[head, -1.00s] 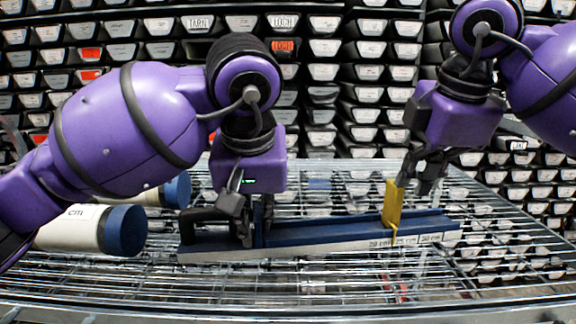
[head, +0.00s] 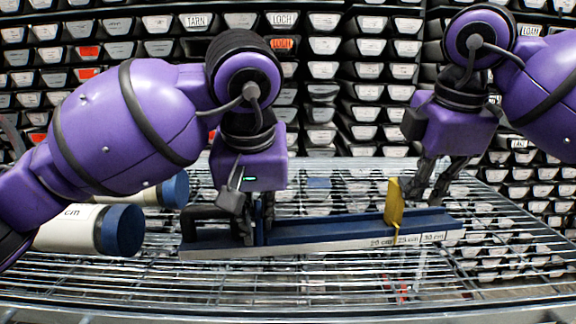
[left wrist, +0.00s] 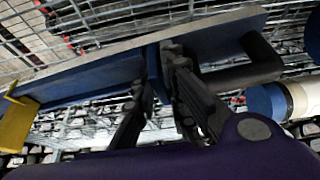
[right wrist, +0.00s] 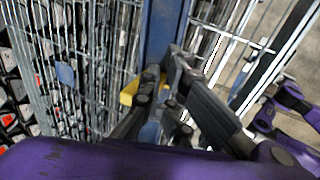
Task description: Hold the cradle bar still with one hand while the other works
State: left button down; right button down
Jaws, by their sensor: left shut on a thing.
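The cradle bar (head: 330,235) is a long blue trough with a pale front edge and centimetre marks at its right end. It lies on the wire shelf. My left gripper (head: 247,235) is shut on a blue upright part of the bar near its left end; the left wrist view also shows this blue part (left wrist: 153,72) between the fingers. A yellow stop (head: 394,205) stands upright across the bar near the marks. My right gripper (head: 424,197) is open and empty above the bar, just right of the stop. The stop is partly hidden behind the fingers in the right wrist view (right wrist: 129,93).
White tubes with blue caps (head: 122,230) lie at the left of the wire shelf (head: 330,290), close to the bar's black-handled left end. Racks of labelled trays (head: 325,70) fill the background. The shelf in front of the bar is clear.

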pick_arm(q)
jog(key=shift+s+f, duration=0.1)
jog(key=shift+f, duration=0.05)
pick_arm(e)
jog(key=shift+d, duration=0.2)
jog(key=shift+d, duration=0.45)
jog(key=v, duration=0.7)
dwell(0.3)
pick_arm(q)
jog(key=c, duration=1.8)
grip_release()
jog(key=shift+o, duration=0.2)
